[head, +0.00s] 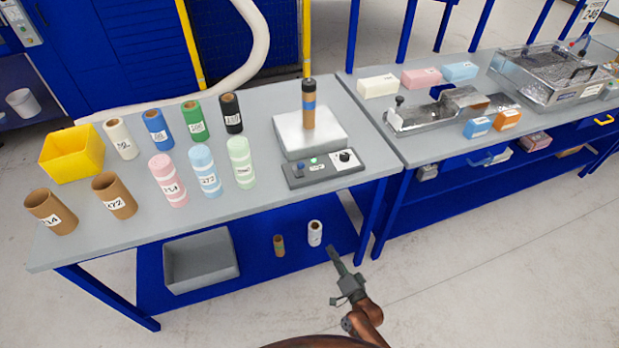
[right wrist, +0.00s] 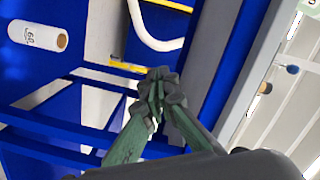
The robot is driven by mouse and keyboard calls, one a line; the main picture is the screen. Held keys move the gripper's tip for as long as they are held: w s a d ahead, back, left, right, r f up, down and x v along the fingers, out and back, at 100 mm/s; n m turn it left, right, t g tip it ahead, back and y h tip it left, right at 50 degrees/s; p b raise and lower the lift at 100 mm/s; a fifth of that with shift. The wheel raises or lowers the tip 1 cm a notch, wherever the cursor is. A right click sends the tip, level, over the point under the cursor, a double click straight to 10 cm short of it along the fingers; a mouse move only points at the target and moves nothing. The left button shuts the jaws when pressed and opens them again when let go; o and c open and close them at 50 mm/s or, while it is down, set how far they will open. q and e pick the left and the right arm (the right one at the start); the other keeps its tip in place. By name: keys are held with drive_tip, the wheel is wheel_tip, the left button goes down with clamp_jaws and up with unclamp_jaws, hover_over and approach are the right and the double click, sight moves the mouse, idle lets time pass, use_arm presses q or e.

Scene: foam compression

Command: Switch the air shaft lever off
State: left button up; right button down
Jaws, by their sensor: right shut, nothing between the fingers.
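The control box (head: 323,168) lies on the near side of the left table. It carries a blue knob (head: 299,169), a lit green button (head: 314,161) and a black knob (head: 345,156); I cannot tell for sure which one is the air shaft lever. Behind it a brown and blue roll with a black top (head: 309,105) stands upright on a pale block (head: 310,135). My right gripper (head: 331,251) is shut and empty, below and in front of the table edge, apart from the box. Its closed fingers also show in the right wrist view (right wrist: 157,88). My left gripper is out of view.
Several coloured rolls, two brown tubes (head: 115,195) and a yellow bin (head: 72,153) stand on the left table (head: 265,215). Below it are a grey bin (head: 200,262) and two small rolls, one white (head: 315,233). The right table (head: 430,150) holds fixtures and foam blocks.

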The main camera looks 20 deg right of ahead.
wheel_tip(320, 180, up, 24)
drive_tip(key=w+a+m+t+h, duration=0.1)
drive_tip(key=m+t, duration=0.4)
drive_tip(key=m, duration=0.2)
drive_tip(key=shift+w+t, duration=0.3)
drive_tip(key=shift+w, duration=0.1)
drive_tip(key=shift+a, duration=0.1)
approach(299, 168)
drive_tip(key=w+d+r, duration=0.2)
drive_tip(key=w+d, duration=0.1)
drive_tip(key=w, duration=0.3)
drive_tip(key=shift+w+a+r+p, duration=0.1)
drive_tip(key=shift+a+p, duration=0.3)
